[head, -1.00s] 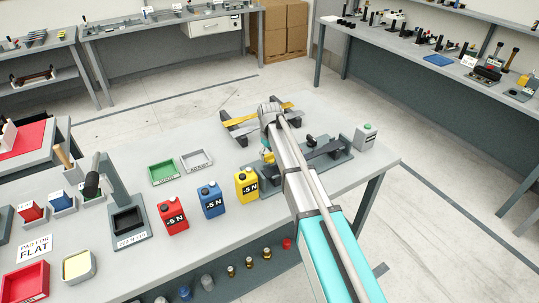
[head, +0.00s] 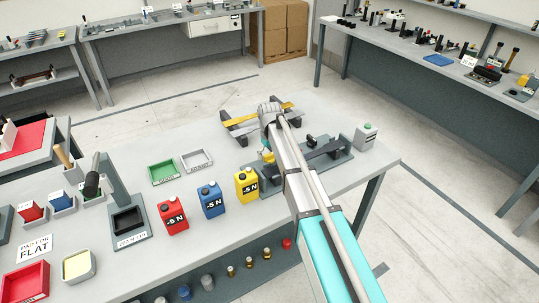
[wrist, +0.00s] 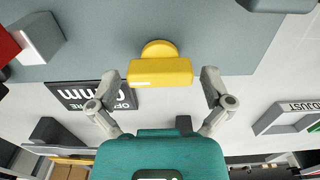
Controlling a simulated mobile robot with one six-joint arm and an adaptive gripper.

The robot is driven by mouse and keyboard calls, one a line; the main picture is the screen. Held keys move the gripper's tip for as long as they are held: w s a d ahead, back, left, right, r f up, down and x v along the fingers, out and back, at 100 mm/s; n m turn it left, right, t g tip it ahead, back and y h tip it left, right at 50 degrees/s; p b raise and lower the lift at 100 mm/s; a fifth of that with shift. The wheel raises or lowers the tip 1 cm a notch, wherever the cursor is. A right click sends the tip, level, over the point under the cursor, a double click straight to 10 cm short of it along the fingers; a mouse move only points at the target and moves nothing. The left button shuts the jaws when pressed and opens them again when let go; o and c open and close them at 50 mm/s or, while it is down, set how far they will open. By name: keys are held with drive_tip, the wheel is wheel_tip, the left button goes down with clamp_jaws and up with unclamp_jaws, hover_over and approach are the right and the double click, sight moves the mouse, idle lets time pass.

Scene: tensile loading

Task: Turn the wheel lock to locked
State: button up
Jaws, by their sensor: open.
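A yellow T-shaped handle (wrist: 160,72), which looks like the wheel lock, stands out from a grey-blue surface at the top middle of the wrist view. My gripper (wrist: 160,84) is open, with one finger on each side of the handle's bar. A gap shows between the bar and each finger, and nothing is held. In the head view my arm covers most of the gripper and the fixture (head: 326,159) beside it. No lock marking is readable.
A sign with "mm" (wrist: 92,93) lies left of the handle, close to a finger. Yellow (head: 246,185), blue (head: 211,200) and red (head: 172,214) "-5 N" containers stand left of my arm. A grey box with a green button (head: 366,136) stands to the right.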

sight(270, 154)
drive_tip(key=shift+r+p, duration=6.95)
drive_tip(key=s+d+f+m+b, duration=0.3)
drive_tip(key=s+d+f+b, duration=0.3)
drive_tip(key=s+d, duration=0.4)
drive_tip(key=s+d+f+m+b, duration=0.2)
drive_tip(key=s+d+f+b, duration=0.3)
drive_tip(key=s+d, duration=0.5)
drive_tip(key=shift+s+d+f+m+b, duration=0.4)
drive_tip(key=shift+s+b, duration=0.05)
drive_tip(key=shift+s, duration=0.45)
drive_tip(key=shift+m, duration=0.6)
drive_tip(key=s, duration=0.1)
drive_tip(key=s+d, duration=0.2)
drive_tip(key=s, duration=0.1)
drive_tip(key=shift+s, duration=0.1)
drive_tip(key=c, duration=0.6)
drive_tip(key=shift+a, duration=0.1)
